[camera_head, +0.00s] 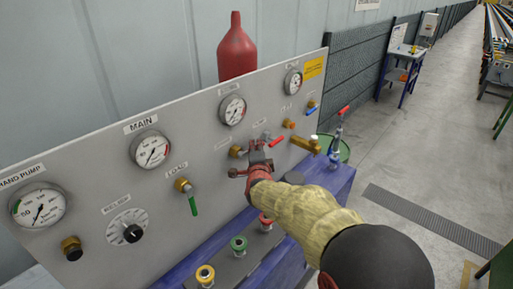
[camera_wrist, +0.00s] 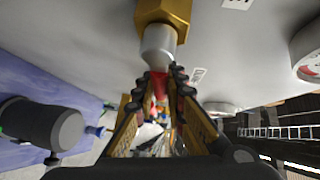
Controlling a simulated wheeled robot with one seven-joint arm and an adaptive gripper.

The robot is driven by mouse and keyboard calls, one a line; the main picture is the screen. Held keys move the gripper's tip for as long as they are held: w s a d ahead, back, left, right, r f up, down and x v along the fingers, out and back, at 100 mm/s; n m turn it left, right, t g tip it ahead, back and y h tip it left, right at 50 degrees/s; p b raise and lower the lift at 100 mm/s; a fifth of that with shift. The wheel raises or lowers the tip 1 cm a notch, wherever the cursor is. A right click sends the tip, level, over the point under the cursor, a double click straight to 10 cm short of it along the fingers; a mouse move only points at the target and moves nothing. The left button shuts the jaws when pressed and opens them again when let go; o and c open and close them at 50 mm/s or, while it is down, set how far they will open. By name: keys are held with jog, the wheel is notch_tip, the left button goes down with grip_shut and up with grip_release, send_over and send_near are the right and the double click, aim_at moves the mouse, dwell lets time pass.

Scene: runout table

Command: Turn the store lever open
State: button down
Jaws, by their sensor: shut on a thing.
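In the wrist view a brass valve body (camera_wrist: 163,14) with a pale metal stem stands out from the panel. A red lever (camera_wrist: 158,86) runs from that stem between the fingers of my gripper (camera_wrist: 160,76). The fingers are shut on it. In the head view my gripper (camera_head: 258,156) is at the panel, just right of a brass fitting (camera_head: 237,151), and hides much of the valve. A red handle (camera_head: 277,141) shows just beyond the fingers; I cannot tell whether it is the lever held. The small label nearby is too blurred to read.
The grey panel (camera_head: 95,185) carries several gauges and a green load lever (camera_head: 193,205) pointing down. Couplings, including a green one (camera_head: 239,244), stand on the blue bench below. Open floor lies right.

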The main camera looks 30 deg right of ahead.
jog(key=shift+f, duration=0.1)
dwell(0.7)
jog(key=shift+f+m+g+y+b, duration=0.35)
jog(key=shift+f+m+g+y, duration=0.15)
jog(key=shift+m, duration=0.1)
jog(key=s+a+f+m+g+y+p, duration=0.2)
jog(key=a+f+m+g+y+p, duration=0.3)
jog(key=y, duration=0.6)
jog(key=a+m+g+p, duration=0.1)
jog(key=m+p, duration=0.1)
jog(key=p, duration=0.1)
jog(key=shift+s+a+f, duration=0.2)
jog(key=shift+a+f, duration=0.15)
jog(key=c, duration=1.9)
grip_release()
jog(key=shift+f, duration=0.1)
jog(key=shift+o, duration=0.4)
